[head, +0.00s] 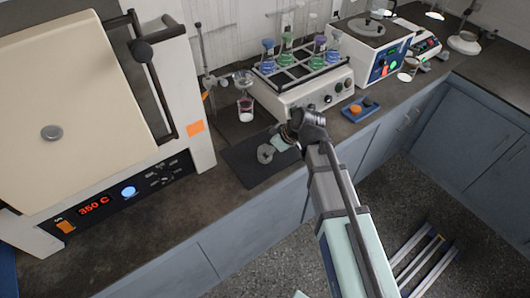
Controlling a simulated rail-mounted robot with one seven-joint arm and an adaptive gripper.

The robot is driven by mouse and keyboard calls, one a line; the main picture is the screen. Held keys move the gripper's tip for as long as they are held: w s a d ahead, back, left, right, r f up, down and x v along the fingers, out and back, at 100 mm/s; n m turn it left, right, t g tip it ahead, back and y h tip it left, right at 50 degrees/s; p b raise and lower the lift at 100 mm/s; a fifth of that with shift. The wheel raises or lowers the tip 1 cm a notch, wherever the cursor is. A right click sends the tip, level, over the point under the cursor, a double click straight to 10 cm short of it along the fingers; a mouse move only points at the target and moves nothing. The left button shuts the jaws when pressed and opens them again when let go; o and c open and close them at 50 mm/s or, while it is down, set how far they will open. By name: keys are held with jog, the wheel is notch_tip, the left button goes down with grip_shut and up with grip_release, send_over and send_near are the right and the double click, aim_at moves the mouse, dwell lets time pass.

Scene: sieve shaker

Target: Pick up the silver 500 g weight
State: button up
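My arm reaches up from the bottom of the head view and bends at a dark joint. My gripper (265,154) appears as a small grey shape at its end, above or close to the black mat (240,168) on the bench. Its fingers are too small to tell whether they are open or shut, or whether anything is between them. I cannot clearly make out the silver 500 g weight; my wrist and gripper may hide it.
A large oven (90,110) stands at left. Behind the mat are a stand with a cup (245,110) and a shaker (310,95) carrying coloured flasks. A blue tray (361,109) with small orange and dark items lies at right, near the bench's front edge.

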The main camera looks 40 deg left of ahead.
aim_at(261, 149)
jog(key=shift+p+x, duration=0.5)
jog(key=shift+x, duration=1.25)
jog(key=c, duration=1.6)
jog(key=shift+r, duration=0.1)
